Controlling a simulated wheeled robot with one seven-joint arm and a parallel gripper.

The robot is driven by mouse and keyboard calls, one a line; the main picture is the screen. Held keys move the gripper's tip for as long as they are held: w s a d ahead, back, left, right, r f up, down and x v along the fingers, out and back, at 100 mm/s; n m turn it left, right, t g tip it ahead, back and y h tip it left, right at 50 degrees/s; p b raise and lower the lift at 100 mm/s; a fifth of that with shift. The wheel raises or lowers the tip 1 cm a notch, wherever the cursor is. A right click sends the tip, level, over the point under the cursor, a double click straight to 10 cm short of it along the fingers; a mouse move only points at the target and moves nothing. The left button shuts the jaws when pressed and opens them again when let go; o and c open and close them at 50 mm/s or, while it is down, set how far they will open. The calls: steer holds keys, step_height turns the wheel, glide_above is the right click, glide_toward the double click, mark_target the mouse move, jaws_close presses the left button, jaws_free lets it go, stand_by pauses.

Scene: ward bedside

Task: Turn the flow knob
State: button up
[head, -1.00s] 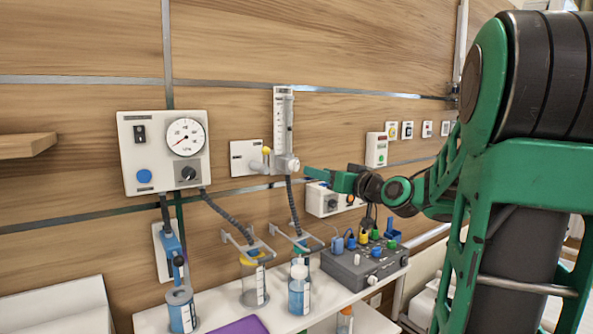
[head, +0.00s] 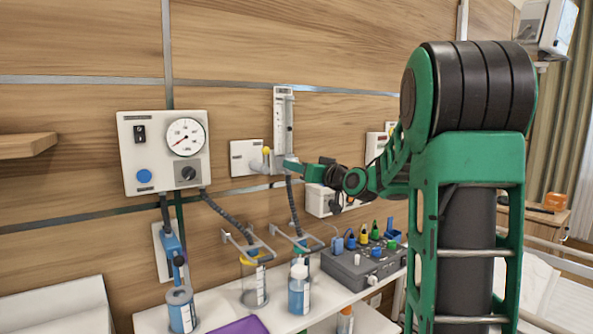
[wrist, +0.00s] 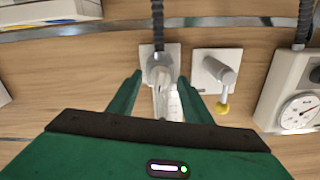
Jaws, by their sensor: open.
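The flowmeter (head: 283,118) is an upright clear tube with a scale on the wall, with a grey hose below it. Its pale flow knob (wrist: 160,77) faces me at the tube's base in the wrist view. In the head view the knob is mostly covered by my gripper (head: 291,163). In the wrist view my gripper (wrist: 160,82) is open, its two green fingers on either side of the knob. A gap shows between each finger and the knob; I cannot tell whether the tips reach its full depth.
A wall outlet with a yellow tip (wrist: 221,108) is close beside the flowmeter. A gauge panel (head: 128,180) hangs to the left in the head view. Below are a grey control box (head: 345,268), a blue-labelled bottle (head: 299,292) and a suction jar (head: 253,283) on a white shelf.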

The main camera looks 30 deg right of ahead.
steer(key=c, duration=1)
steer(key=shift+c, duration=0.2)
steer(key=o, duration=1)
steer(key=shift+o, duration=0.2)
